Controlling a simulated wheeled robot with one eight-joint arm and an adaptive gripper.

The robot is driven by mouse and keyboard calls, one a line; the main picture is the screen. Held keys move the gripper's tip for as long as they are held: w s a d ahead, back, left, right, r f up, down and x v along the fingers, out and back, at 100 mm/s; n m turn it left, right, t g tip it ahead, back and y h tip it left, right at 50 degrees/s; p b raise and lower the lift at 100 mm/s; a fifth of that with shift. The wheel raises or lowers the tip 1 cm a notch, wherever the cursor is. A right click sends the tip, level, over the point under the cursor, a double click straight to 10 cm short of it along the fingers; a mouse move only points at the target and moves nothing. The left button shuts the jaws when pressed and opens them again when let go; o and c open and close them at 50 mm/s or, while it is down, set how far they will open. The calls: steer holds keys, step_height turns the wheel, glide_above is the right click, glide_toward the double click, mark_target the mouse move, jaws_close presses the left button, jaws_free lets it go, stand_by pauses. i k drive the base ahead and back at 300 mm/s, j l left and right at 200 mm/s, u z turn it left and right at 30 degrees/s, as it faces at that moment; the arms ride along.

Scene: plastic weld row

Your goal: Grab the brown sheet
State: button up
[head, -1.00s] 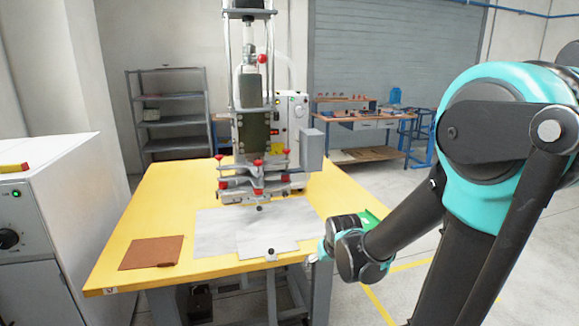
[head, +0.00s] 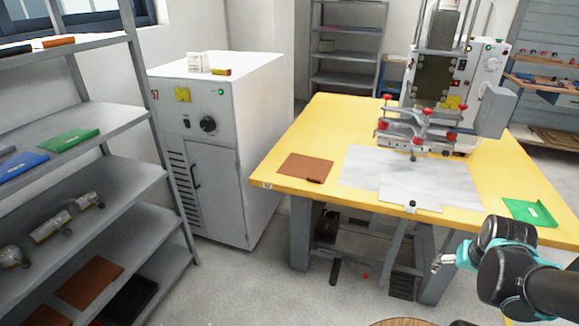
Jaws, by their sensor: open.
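A flat brown sheet (head: 305,167) lies on the left front part of the yellow table (head: 285,142), with nothing on top of it. Another brown sheet (head: 90,282) lies on a low level of the grey shelf at the left. My gripper (head: 437,263) is at the lower right, in front of the table's front edge and well to the right of the table's brown sheet. It is open and small in view, with nothing seen between its fingers.
A welding press (head: 430,85) stands on the table behind pale sheets (head: 440,180). A green sheet (head: 528,212) lies at the table's right. A white cabinet (head: 215,150) stands between table and grey shelf (head: 120,125). Floor in front is mostly clear.

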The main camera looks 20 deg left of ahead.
mark_target(311, 169)
steer(key=u, duration=1.05)
steer(key=i+j+z, duration=0.1)
